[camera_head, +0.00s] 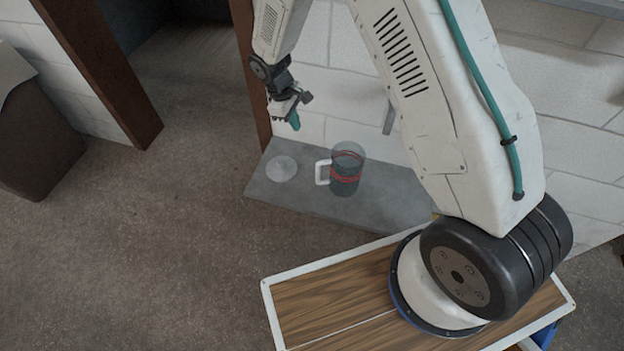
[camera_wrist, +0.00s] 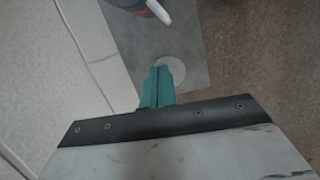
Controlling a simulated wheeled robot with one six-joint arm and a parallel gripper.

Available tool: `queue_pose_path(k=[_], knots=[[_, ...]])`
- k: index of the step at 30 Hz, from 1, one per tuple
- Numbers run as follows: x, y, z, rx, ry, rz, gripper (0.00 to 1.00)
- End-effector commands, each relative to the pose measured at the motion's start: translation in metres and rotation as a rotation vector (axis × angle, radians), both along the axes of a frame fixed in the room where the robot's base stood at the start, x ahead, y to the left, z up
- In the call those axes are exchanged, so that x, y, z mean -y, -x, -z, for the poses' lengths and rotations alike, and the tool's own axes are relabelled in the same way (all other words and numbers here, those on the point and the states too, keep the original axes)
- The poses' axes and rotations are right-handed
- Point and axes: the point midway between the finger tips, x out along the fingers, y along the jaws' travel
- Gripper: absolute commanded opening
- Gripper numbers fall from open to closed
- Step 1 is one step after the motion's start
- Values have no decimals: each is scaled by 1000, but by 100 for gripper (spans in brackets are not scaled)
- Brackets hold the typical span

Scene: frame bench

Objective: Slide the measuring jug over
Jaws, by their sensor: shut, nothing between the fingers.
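The measuring jug (camera_head: 347,170) is a clear dark-tinted jug with red markings and a white handle (camera_head: 322,172) on its left side. It stands upright on a grey bench (camera_head: 396,199) against the white block wall. My gripper (camera_head: 294,121) is shut and empty, in the air above the left end of the bench, left of the jug and apart from it. In the wrist view the teal fingertips (camera_wrist: 160,78) are together, and part of the jug (camera_wrist: 128,4) with its white handle (camera_wrist: 158,11) shows at the top edge, cut off by the frame.
A pale round disc (camera_head: 281,168) lies on the bench left of the jug; it also shows in the wrist view (camera_wrist: 170,69) just beyond my fingertips. A brown post (camera_head: 250,70) rises behind the bench's left end. The bench right of the jug is bare. A dark bin (camera_head: 35,135) stands far left.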

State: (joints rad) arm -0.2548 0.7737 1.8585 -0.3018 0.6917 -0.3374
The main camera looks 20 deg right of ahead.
Motion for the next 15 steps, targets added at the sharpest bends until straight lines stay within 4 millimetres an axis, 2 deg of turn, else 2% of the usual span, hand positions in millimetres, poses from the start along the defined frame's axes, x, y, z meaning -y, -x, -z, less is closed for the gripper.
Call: queue_pose_path(k=[1,3,6,10,15], knots=[[-6,1,35,-25,4,-39,0],[-13,1,71,-43,5,-85,0],[-20,5,113,-66,5,-141,0],[-25,10,147,-83,3,-182,0],[-25,13,165,-90,3,-201,0]])
